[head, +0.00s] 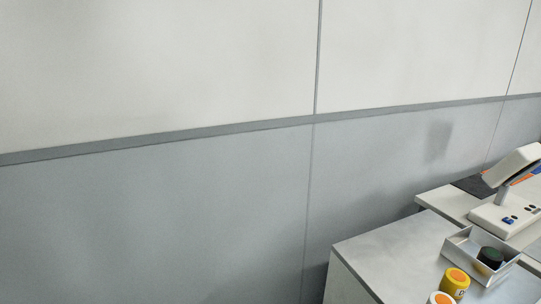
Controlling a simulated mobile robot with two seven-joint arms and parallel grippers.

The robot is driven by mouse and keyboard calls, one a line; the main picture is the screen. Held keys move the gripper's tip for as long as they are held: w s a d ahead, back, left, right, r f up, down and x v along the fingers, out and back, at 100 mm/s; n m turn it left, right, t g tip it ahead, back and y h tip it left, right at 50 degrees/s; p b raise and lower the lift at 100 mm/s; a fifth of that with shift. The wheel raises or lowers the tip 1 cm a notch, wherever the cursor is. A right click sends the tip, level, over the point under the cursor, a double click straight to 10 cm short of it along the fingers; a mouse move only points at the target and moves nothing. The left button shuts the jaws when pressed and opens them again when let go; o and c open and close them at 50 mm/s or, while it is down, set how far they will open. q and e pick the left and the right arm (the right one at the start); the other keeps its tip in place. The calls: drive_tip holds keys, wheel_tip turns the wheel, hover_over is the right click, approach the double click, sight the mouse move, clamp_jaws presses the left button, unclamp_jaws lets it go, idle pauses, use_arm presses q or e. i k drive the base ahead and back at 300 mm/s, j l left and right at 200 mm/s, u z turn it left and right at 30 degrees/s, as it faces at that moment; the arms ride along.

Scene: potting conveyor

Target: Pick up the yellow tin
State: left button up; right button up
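A yellow tin (456,282) with an orange disc on its top stands upright on the light grey table (387,251) at the lower right. It is just in front of an open white tray (459,252). Neither of my grippers shows in the head view.
The tray holds a dark green-black round item (490,257). A white tin with an orange top (440,298) is cut off by the bottom edge. A white device (507,213) with a tilted head stands behind on another surface. A grey and white wall (160,220) fills the left.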

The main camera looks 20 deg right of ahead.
sight(455, 283)
drive_tip(key=i+z, duration=0.15)
drive_tip(key=z, duration=0.3)
drive_tip(key=i+j+z, duration=0.1)
drive_tip(key=z, duration=0.3)
drive_tip(key=i+j+z, duration=0.1)
drive_tip(key=z, duration=0.35)
drive_tip(key=i+j+z, duration=0.15)
drive_tip(key=z, duration=0.3)
